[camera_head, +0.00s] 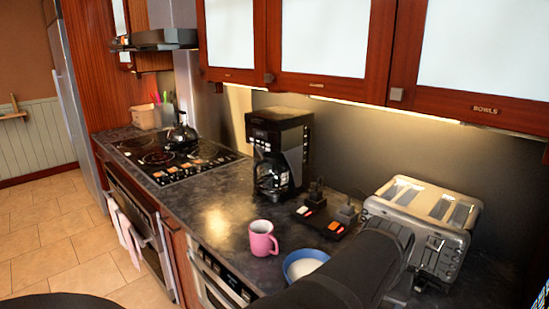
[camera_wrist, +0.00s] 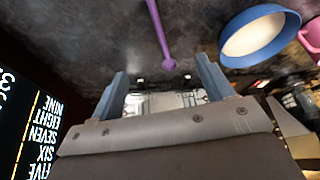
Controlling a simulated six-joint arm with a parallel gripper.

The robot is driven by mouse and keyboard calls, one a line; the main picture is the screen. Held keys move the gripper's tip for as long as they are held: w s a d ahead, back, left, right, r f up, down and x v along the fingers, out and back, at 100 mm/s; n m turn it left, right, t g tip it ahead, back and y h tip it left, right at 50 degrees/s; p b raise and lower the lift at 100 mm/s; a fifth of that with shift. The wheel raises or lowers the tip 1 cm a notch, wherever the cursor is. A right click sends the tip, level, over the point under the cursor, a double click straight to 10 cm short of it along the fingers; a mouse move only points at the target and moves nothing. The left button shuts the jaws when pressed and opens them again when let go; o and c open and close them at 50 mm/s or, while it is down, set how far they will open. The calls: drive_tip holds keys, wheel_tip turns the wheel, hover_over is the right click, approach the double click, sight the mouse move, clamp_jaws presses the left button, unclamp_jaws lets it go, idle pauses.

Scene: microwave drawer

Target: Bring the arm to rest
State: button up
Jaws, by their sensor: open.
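My gripper (camera_wrist: 162,68) shows in the wrist view with its two blue-grey fingers spread apart. Nothing is visible held between them. The dark counter and a blurred pale metallic thing show beyond the fingers. In the head view my black arm reaches in from the bottom, over the counter's right part in front of the toaster. The fingers cannot be made out there. The fingers are left of a blue bowl (camera_wrist: 262,38) in the wrist view and appear apart from it. A purple stick-like utensil (camera_wrist: 157,32) lies beyond them.
A pink mug (camera_head: 263,238), the bowl (camera_head: 303,264), a coffee maker (camera_head: 280,150) and a metal toaster (camera_head: 422,225) stand on the counter (camera_head: 217,222). A dark panel with number words (camera_wrist: 38,125) is at the wrist view's left. Cabinets (camera_head: 335,45) hang above.

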drive_tip(key=x, duration=1.3)
drive_tip(key=shift+f, duration=0.3)
wheel_tip(320, 180, up, 9)
drive_tip(key=w+a+r+n+g+y, duration=0.1)
drive_tip(key=w+a+n, duration=0.3)
drive_tip(key=w+n, duration=0.4)
drive_tip(key=shift+w+a+r+y, duration=0.2)
drive_tip(key=shift+a+r+y, duration=0.15)
drive_tip(key=shift+r+y, duration=0.35)
drive_tip(key=shift+f, duration=0.15)
drive_tip(key=s+d+f+m+h, duration=0.2)
drive_tip(key=s+d+m, duration=0.3)
drive_tip(key=s+m, duration=0.3)
drive_tip(key=shift+t, duration=0.5)
wheel_tip(320, 180, down, 7)
drive_tip(key=shift+s, duration=0.1)
